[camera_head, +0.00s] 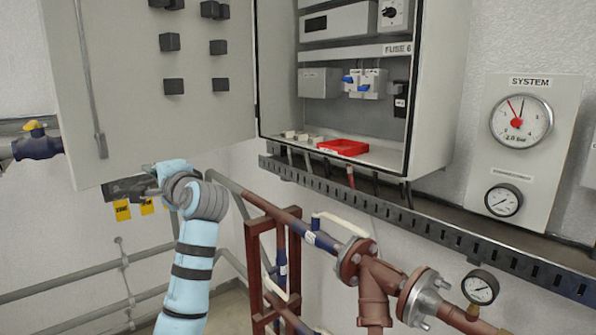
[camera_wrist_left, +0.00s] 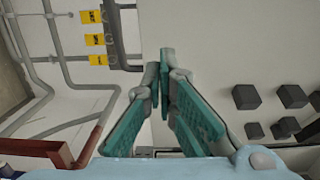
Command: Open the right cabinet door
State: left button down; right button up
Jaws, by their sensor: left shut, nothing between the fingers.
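A grey cabinet door (camera_head: 135,110) with several black blocks on its face stands swung out to the left of the cabinet (camera_head: 440,80), whose interior is exposed. My left gripper (camera_head: 155,178) is at the door's lower edge. In the left wrist view its teal fingers (camera_wrist_left: 165,75) are closed together with nothing between them. The door also shows there as a pale panel (camera_wrist_left: 235,50) with dark blocks on the right. Whether the fingers touch the door I cannot tell. My right gripper is out of view.
Inside the cabinet are a red tray (camera_head: 343,147) and blue-handled switches (camera_head: 365,82). A slotted cable rail (camera_head: 430,225) runs below it. Brown flanged pipes (camera_head: 375,285) stand below right. Gauges (camera_head: 521,121) hang on the right wall. A blue valve (camera_head: 38,147) is at far left.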

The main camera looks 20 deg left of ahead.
pick_arm(q)
jog(key=shift+s, duration=0.15)
jog(key=s+d, duration=0.9)
